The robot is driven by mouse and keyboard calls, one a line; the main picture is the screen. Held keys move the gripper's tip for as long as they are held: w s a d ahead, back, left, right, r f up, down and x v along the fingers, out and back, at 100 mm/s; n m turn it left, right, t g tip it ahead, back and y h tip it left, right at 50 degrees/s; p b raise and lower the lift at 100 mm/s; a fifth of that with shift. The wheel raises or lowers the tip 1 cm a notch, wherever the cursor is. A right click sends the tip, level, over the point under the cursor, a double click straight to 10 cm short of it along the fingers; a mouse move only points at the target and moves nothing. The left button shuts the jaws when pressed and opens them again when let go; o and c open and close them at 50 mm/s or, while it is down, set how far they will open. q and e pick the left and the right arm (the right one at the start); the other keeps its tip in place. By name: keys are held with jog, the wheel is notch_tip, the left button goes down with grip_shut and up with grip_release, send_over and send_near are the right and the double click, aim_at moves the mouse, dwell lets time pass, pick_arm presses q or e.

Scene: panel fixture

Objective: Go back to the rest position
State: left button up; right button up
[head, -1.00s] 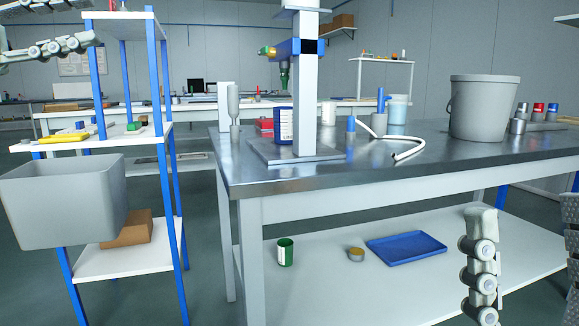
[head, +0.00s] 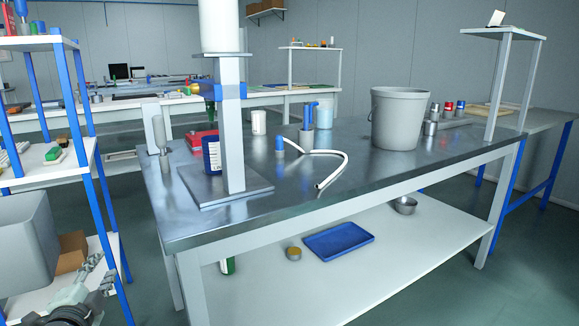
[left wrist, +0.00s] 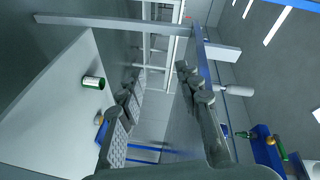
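My left gripper (head: 92,270) shows at the bottom left of the head view, low in front of the shelf rack and beside the grey bin (head: 25,245). It is partly cut off by the frame edge. In the left wrist view its two fingers (left wrist: 158,82) stand apart with nothing between them, so it is open and empty. The workbench's white lower shelf (left wrist: 60,110) and a green can (left wrist: 93,82) lie beyond the fingers at left. My right gripper is in neither view.
The metal workbench (head: 350,170) fills the middle, carrying a stand (head: 232,135), a grey bucket (head: 398,118) and a white hose (head: 325,165). A blue tray (head: 339,241) lies on its lower shelf. The blue-post rack (head: 80,120) is at left. Floor shows at the right.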

pick_arm(q)
jog(key=s+d+f+n+g+p, duration=0.2)
jog(key=s+d+f+n+g, duration=0.15)
jog(key=s+f, duration=0.35)
jog(key=s+d+f+n+g+p, duration=0.1)
jog(key=s+d+f+n+g, duration=0.25)
jog(key=f, duration=0.55)
jog(key=s+d+f+n+g+h+p, duration=0.1)
jog(key=s+d+f+g, duration=0.2)
jog(key=s, duration=0.6)
jog(key=s+d+f+n+g+h+p, duration=0.1)
jog(key=s+d+f+n+g, duration=0.1)
jog(key=s, duration=0.8)
notch_tip(320, 180, down, 3)
jog(key=shift+d+g+h, duration=0.4)
jog(key=shift+d+g, duration=0.3)
jog(key=shift+d, duration=0.45)
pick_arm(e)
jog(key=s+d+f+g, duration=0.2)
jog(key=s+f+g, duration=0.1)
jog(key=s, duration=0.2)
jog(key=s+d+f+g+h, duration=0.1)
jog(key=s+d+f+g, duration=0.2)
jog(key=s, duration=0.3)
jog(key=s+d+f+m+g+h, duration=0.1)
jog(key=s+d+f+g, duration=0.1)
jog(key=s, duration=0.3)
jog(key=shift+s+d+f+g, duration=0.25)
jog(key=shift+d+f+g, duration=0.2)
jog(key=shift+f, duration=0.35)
